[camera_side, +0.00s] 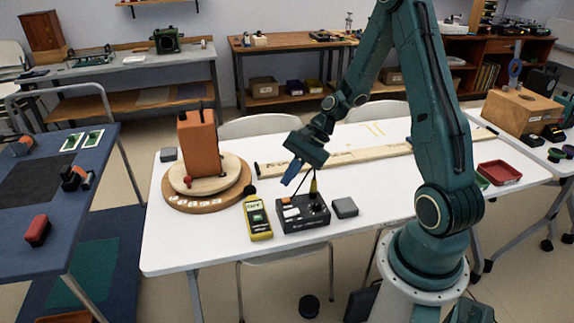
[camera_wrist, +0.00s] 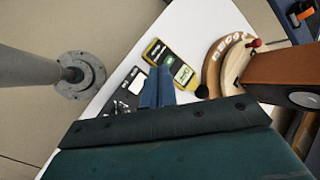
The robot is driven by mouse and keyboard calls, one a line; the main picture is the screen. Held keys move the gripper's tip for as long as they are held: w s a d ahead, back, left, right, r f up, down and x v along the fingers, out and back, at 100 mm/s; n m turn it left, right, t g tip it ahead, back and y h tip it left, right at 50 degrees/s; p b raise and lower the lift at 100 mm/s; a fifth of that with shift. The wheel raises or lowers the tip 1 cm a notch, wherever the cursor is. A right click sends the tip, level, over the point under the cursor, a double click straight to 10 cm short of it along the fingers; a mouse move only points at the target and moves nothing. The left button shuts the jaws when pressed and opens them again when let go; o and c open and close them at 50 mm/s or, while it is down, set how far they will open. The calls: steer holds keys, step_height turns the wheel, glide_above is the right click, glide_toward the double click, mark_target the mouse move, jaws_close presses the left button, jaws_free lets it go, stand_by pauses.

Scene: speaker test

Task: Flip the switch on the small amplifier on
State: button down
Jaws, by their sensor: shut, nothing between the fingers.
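The small amplifier (camera_side: 303,226) is a black box on the white table, with a white patch and small controls on top. In the wrist view the amplifier (camera_wrist: 122,99) is partly hidden behind my fingers. I cannot tell which control is the switch or how it is set. My gripper (camera_side: 287,182) is above the amplifier's back left part, its blue fingers pointing down and apart from the table. In the wrist view my gripper (camera_wrist: 157,72) has its two fingers together with nothing between them.
An orange speaker cabinet (camera_side: 200,145) stands on a round wooden turntable (camera_side: 237,190) farther left. The white table's front (camera_side: 215,252) is clear.

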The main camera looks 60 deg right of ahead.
mark_target(289, 212)
steer(key=shift+f, duration=0.15)
steer(key=shift+s+d+f, duration=0.15)
steer(key=shift+f, duration=1.25)
steer(key=shift+s+d+f, duration=0.15)
steer(key=shift+f, duration=1.2)
steer(key=shift+s+d+f, duration=0.15)
steer(key=shift+f, duration=1.25)
steer(key=shift+s+d+f, duration=0.1)
steer(key=shift+f, duration=0.9)
stand_by(0.4)
steer(key=shift+r, duration=0.1)
steer(key=shift+r, duration=0.55)
steer(key=shift+w+a+r, duration=0.15)
steer(key=shift+r, duration=1.1)
steer(key=shift+w+a+r, duration=0.1)
steer(key=shift+r, duration=1.1)
